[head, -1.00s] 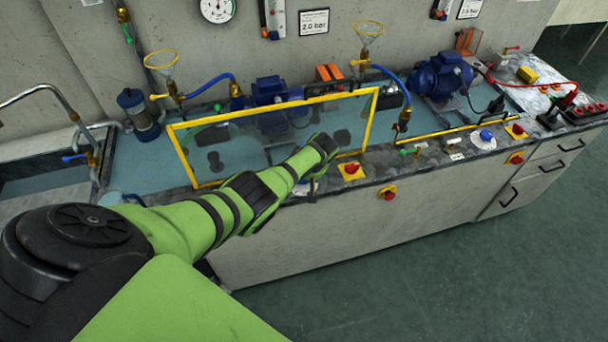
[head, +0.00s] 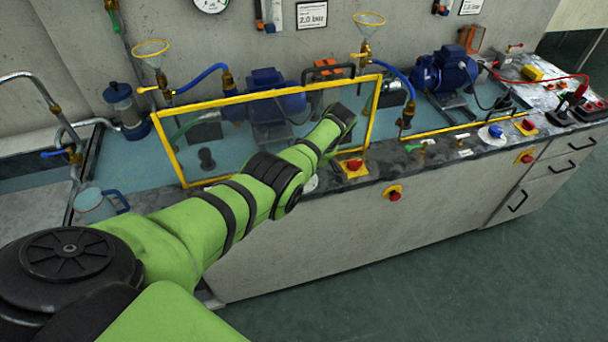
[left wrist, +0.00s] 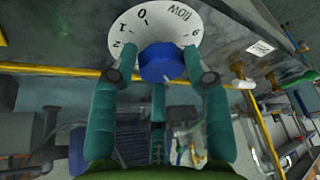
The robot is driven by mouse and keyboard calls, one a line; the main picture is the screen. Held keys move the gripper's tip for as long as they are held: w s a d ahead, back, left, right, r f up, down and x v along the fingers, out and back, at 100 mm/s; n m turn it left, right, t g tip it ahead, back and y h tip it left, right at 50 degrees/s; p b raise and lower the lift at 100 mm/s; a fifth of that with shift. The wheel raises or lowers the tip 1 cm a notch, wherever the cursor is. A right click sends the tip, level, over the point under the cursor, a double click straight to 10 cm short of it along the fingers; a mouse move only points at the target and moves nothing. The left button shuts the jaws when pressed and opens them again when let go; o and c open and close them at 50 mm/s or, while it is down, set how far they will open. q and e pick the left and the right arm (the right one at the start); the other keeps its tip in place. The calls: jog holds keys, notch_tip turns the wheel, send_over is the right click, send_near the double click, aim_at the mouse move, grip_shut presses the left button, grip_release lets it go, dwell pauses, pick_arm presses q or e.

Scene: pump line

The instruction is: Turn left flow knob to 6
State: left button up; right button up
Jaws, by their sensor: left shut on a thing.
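The left flow knob is a blue round knob (left wrist: 160,64) on a white dial (left wrist: 141,28). In the left wrist view the numbers 0, 1, 2 and 6 and the word "flow" show on the dial. In the head view my arm hides the gripper and knob; only a white sliver of the dial (head: 311,184) shows beside the arm. My right gripper is in neither view.
A red stop button on a yellow plate (head: 353,166) sits just right of my wrist. A yellow-framed clear guard (head: 372,110) stands behind it. Another red button (head: 394,195) is on the bench front. A second dial with a blue knob (head: 494,132) lies farther right.

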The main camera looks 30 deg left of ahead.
pick_arm(q)
jog(key=shift+s+d+f, duration=0.25)
jog(key=shift+s+f, duration=0.05)
jog(key=shift+f, duration=0.05)
jog(key=o, duration=1.1)
jog(key=shift+w+a+r, duration=0.1)
jog(key=shift+w+r, duration=0.05)
jog(key=shift+w+r, duration=0.15)
jog(key=shift+r, duration=0.35)
jog(key=v, duration=1.1)
